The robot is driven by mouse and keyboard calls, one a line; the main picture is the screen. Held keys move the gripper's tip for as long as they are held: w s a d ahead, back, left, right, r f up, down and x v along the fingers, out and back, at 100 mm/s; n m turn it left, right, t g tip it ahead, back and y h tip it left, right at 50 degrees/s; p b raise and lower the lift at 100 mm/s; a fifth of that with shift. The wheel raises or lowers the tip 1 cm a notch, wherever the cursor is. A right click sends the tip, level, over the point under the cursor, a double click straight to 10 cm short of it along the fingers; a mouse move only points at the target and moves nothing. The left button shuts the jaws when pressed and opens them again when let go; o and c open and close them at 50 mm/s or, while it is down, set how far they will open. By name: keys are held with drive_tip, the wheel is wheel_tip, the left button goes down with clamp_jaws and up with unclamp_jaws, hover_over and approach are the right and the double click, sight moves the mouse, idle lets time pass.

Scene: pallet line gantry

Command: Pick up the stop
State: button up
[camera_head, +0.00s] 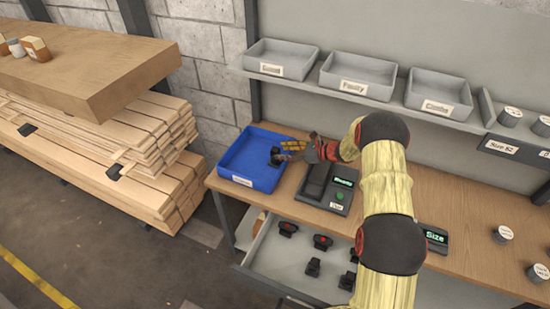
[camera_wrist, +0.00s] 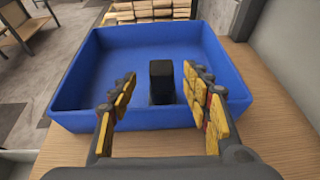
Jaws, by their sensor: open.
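A black upright block, which looks like the stop (camera_wrist: 161,80), stands in the blue tray (camera_wrist: 75,72), near the tray's near wall in the wrist view. My gripper (camera_wrist: 158,98) is open, with its yellow-padded fingers on either side of the block and a gap on both sides. The fingers reach over the tray's near wall. In the head view the blue tray (camera_head: 238,180) sits at the left end of the workbench, and my gripper (camera_head: 284,151) reaches over its right side. The block's lower part is partly hidden there.
A black device with a green display (camera_head: 342,183) stands right of the tray. An open drawer (camera_head: 270,262) below holds several black parts, some with red. Grey bins (camera_head: 357,78) stand on the shelf behind. Stacked planks (camera_head: 120,150) are at left.

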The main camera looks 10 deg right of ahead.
sight(278, 150)
drive_tip(key=x, duration=0.4)
drive_tip(key=shift+w+a+b, duration=0.25)
drive_tip(key=shift+w+b, duration=0.1)
drive_tip(key=shift+b, duration=0.05)
drive_tip(key=shift+r, duration=0.1)
drive_tip(key=shift+c, duration=0.6)
drive_tip(key=c, duration=1.1)
clamp_jaws()
